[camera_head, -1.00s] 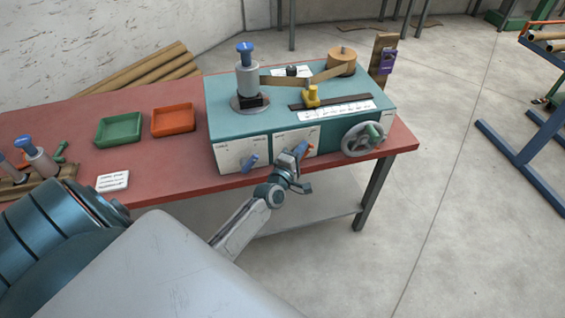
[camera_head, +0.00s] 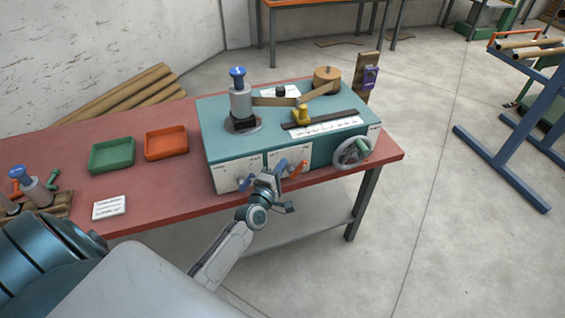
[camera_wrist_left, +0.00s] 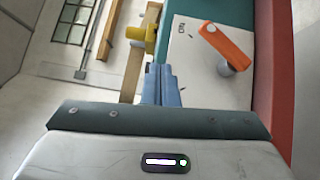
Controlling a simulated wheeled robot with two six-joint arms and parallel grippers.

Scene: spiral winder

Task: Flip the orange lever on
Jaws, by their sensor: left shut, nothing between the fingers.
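The orange lever (camera_head: 298,168) sits on a white panel on the front of the teal winder (camera_head: 218,143). In the left wrist view the orange lever (camera_wrist_left: 228,45) is right of the fingers, tilted on its round pivot, with bare panel between it and them. My left gripper (camera_head: 275,170) is in front of the winder's front face, just left of the orange lever. Its blue-grey fingers (camera_wrist_left: 162,84) are shut with nothing between them. A blue lever (camera_head: 246,182) is on the panel to the left, close to my gripper. My right gripper is not in view.
A grey handwheel (camera_head: 352,153) is on the winder's front, right of the lever. Green (camera_head: 111,154) and orange trays (camera_head: 166,142) and a white card (camera_head: 110,208) lie on the red table (camera_head: 150,205). Open floor lies in front and to the right.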

